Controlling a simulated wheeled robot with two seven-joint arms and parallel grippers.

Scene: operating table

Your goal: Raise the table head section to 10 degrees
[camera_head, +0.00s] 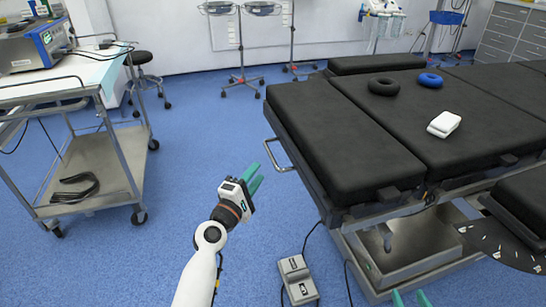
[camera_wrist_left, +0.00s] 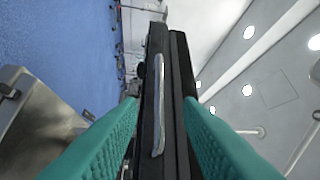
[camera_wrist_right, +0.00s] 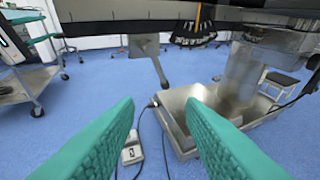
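The operating table's black head section (camera_head: 335,140) is at the near left end of the table and looks about level in the head view. A bare metal handle (camera_head: 279,155) is on its left end; it also shows in the left wrist view (camera_wrist_left: 159,100), ahead and between the fingers. My left gripper (camera_head: 256,180) is open and empty, a little left of the handle and not touching it. My right gripper (camera_head: 410,298) is at the bottom edge of the head view, mostly cut off. In the right wrist view its fingers (camera_wrist_right: 160,120) are apart and empty, below table level.
A grey foot pedal (camera_head: 297,279) with cables lies on the floor. A dial plate with white marks (camera_head: 510,245) hangs by the table's near side; the right wrist view shows a dial with an orange pointer (camera_wrist_right: 196,30). A metal trolley (camera_head: 95,170) stands left. Floor between is clear.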

